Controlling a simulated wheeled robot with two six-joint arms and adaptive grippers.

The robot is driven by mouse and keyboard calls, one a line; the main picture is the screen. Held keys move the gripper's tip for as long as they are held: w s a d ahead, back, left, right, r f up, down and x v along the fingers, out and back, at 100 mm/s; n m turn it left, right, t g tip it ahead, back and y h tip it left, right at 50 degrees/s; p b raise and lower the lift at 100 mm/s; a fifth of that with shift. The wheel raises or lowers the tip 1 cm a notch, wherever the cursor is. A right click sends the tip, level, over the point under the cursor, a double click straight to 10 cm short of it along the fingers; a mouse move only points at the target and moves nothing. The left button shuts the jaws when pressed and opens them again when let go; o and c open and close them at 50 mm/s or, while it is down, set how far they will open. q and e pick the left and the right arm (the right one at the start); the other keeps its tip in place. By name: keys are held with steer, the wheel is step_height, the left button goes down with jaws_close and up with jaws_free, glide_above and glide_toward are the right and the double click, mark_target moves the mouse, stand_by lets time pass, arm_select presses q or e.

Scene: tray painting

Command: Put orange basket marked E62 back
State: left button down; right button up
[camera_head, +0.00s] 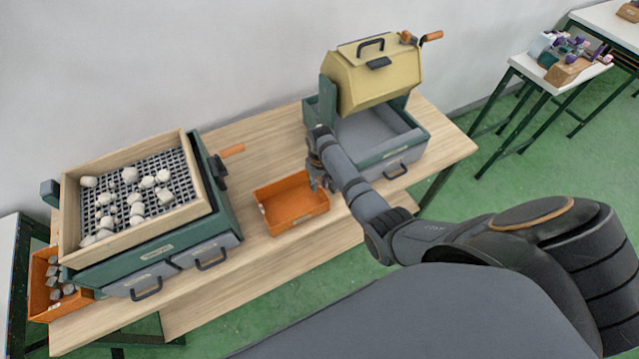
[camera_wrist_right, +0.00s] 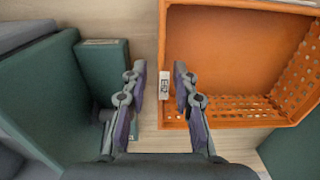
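An empty orange basket (camera_head: 283,212) sits on the wooden table between two green machines. It also shows in the wrist view (camera_wrist_right: 225,60), with a small white label on the wall near the fingers; I cannot read its marking clearly. My right gripper (camera_head: 322,180) is at the basket's right end in the head view. In the wrist view my right gripper (camera_wrist_right: 159,74) is open, with one finger outside the basket wall and the other over its inside. I see no grip on the wall. My left gripper is not in view.
A green machine with a wooden-framed mesh tray (camera_head: 155,235) of pale lumps stands left. A green machine with a raised yellow lid (camera_head: 375,80) stands right, close to my gripper. Another orange basket (camera_head: 40,290) with grey lumps is far left. Bare table (camera_head: 265,145) lies behind the basket.

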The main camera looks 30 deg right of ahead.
steer(key=shift+r, duration=0.2)
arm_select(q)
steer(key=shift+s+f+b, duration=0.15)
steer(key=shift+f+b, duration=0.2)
arm_select(e)
step_height(320, 180, up, 12)
steer(key=shift+d, duration=0.1)
